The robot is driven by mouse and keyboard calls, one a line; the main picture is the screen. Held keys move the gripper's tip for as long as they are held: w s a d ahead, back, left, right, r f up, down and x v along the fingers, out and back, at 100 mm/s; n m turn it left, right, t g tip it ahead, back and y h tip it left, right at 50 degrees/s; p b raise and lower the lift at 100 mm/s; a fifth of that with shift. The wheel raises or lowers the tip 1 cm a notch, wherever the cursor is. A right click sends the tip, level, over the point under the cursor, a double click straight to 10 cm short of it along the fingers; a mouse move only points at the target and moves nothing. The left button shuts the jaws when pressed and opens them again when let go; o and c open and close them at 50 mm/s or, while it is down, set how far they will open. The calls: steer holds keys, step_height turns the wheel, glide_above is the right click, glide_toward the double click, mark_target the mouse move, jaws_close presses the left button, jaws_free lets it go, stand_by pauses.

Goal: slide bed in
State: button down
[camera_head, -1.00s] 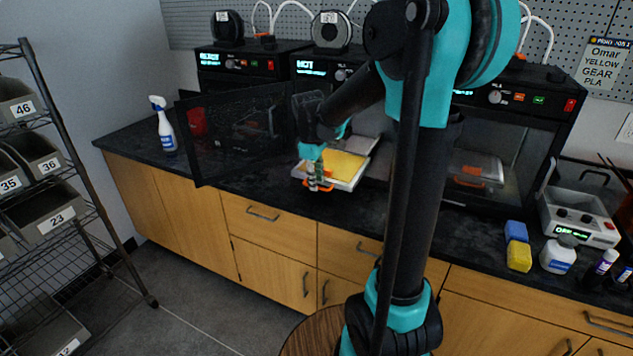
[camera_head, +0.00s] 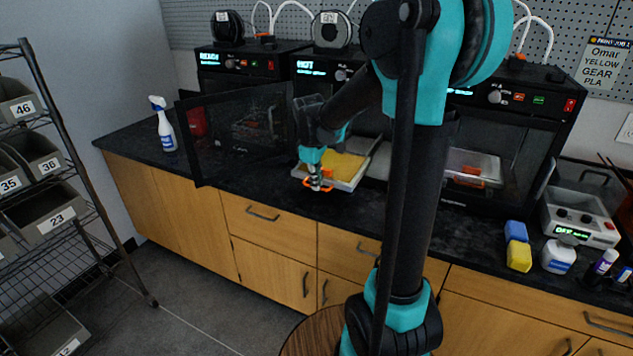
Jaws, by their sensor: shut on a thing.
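The bed (camera_head: 353,183) is a light tray with a yellow sheet and an orange handle (camera_head: 321,189) at its front. It sticks out of the middle printer (camera_head: 313,64), over the counter. My gripper (camera_head: 316,184) is at the front of the bed and shut on the orange handle. My arm hides the right part of this printer and some of the bed's far side. The open dark door (camera_head: 238,132) stands to the left of the bed.
A printer to the right holds another bed with an orange handle (camera_head: 468,181). A spray bottle (camera_head: 164,126) stands at the left of the counter (camera_head: 262,188). Blue and yellow blocks (camera_head: 518,256), a white jar (camera_head: 559,256) and a grey device (camera_head: 580,218) are at the right.

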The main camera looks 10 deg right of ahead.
mark_target(339, 157)
steer(key=w+d, duration=0.3)
steer(key=w, duration=0.2)
steer(key=w+d, duration=0.4)
steer(key=w, duration=0.1)
steer(key=w+d, duration=0.4)
steer(key=w, duration=0.1)
steer(key=shift+w, duration=0.1)
steer(key=c, duration=1.6)
jaws_free()
steer(key=shift+c, duration=0.2)
steer(key=shift+r, duration=0.1)
step_height(339, 157, up, 12)
steer(key=s+a, duration=0.1)
steer(key=shift+s+a, duration=0.15)
steer(key=shift+s, duration=0.25)
steer(key=shift+f, duration=0.2)
steer(key=shift+c, duration=0.2)
